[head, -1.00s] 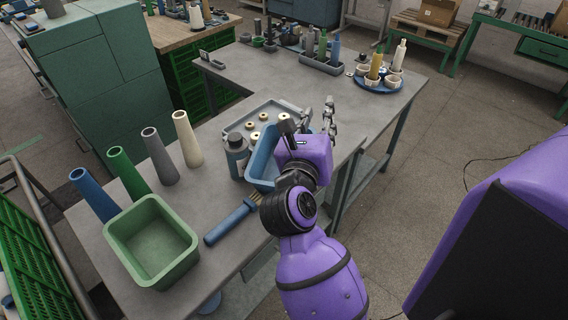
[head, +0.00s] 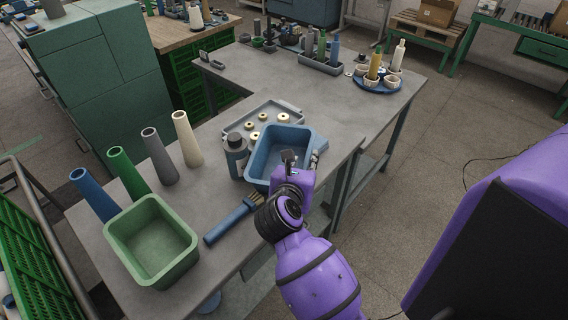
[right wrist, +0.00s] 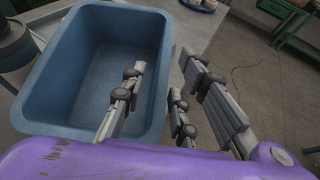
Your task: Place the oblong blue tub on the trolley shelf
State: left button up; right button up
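The oblong blue tub (head: 262,159) stands upright and empty on the grey worktable, near its right edge. In the right wrist view the tub (right wrist: 75,120) fills the left half. My right gripper (head: 300,160) is at the tub's right side. In the right wrist view the gripper (right wrist: 162,66) is open, with one finger over the inside of the tub and the other outside its right wall. I cannot tell whether the fingers touch the wall. My left gripper is not in view. No trolley shelf can be clearly identified.
A grey bottle (head: 236,157) stands close left of the tub, and a tray with rings (head: 285,107) lies behind it. A blue-handled brush (head: 229,222) lies in front. A green tub (head: 118,222) and several cones stand left. A green mesh-sided frame (head: 30,240) is at the left edge.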

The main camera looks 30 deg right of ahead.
aim_at(307, 157)
jog(key=x, duration=0.5)
jog(key=shift+r+p, duration=0.15)
jog(key=shift+p, duration=0.2)
jog(key=shift+w+d, duration=0.2)
jog(key=shift+c, duration=0.3)
grip_shut()
